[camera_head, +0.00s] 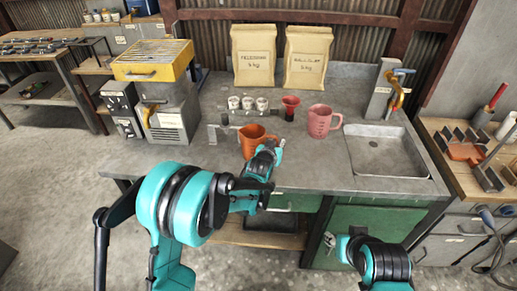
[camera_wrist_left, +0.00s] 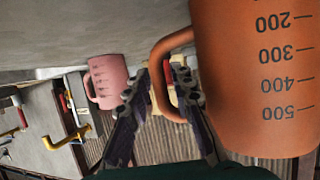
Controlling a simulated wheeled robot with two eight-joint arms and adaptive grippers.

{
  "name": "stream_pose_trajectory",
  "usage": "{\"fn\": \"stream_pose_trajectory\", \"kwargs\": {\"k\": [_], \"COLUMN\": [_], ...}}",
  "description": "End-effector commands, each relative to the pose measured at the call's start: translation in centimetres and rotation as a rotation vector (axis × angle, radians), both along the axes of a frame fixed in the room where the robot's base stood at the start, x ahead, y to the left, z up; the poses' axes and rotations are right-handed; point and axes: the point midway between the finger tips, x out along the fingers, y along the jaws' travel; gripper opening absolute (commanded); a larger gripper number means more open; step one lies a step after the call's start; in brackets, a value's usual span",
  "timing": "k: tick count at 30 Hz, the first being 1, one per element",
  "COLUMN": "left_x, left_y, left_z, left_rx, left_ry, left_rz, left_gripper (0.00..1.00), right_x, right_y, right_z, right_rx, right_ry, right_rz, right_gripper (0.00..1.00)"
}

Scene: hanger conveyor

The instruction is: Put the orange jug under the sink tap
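The orange jug (camera_head: 252,138) stands on the grey counter, left of the pink jug. My left gripper (camera_head: 276,150) is at its right side. In the left wrist view, the orange jug (camera_wrist_left: 255,80) fills the right side, upside down. My left fingers (camera_wrist_left: 162,75) are apart, with the jug's handle between their tips; contact cannot be made out. The tap (camera_head: 396,88), with a yellow-orange lever, is on a grey block behind the sink basin (camera_head: 388,165). No jug is in the basin. My right arm is low at the right; its gripper is unclear.
The pink jug (camera_head: 321,122) stands between the orange jug and the sink. A red cup (camera_head: 290,108) and several small white cups (camera_head: 248,103) are behind. Two paper bags (camera_head: 304,58) stand at the back. A machine with a yellow top (camera_head: 152,62) is left.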

Motion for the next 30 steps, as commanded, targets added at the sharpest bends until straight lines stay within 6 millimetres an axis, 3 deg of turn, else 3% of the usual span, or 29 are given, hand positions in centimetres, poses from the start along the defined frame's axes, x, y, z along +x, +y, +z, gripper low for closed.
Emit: {"fn": "stream_pose_trajectory", "kwargs": {"k": [5,7,8,21,26,30], "left_x": [0.0,0.0,0.0,0.0,0.0,-0.1], "left_y": [0.0,0.0,0.0,0.0,0.0,-0.1], "left_z": [0.1,0.1,0.1,0.6,2.3,5.0], "left_rx": [0.000,0.000,0.000,0.000,0.000,0.001], "left_ry": [0.000,0.000,0.000,0.000,0.000,0.000], "left_rz": [0.000,0.000,0.000,0.000,0.000,-0.001], "left_gripper": [0.20,0.02,0.00,0.00,0.00,0.00], "right_x": [0.0,0.0,0.0,0.0,0.0,0.0], "right_y": [0.0,0.0,0.0,0.0,0.0,0.0], "right_z": [0.1,0.1,0.1,0.4,1.3,2.7], "right_rx": [0.000,0.000,0.000,0.000,0.000,0.000], "right_ry": [0.000,0.000,0.000,0.000,0.000,0.000], "right_rz": [0.000,0.000,0.000,0.000,0.000,0.000], "right_gripper": [0.40,0.40,0.40,0.40,0.40,0.40]}}
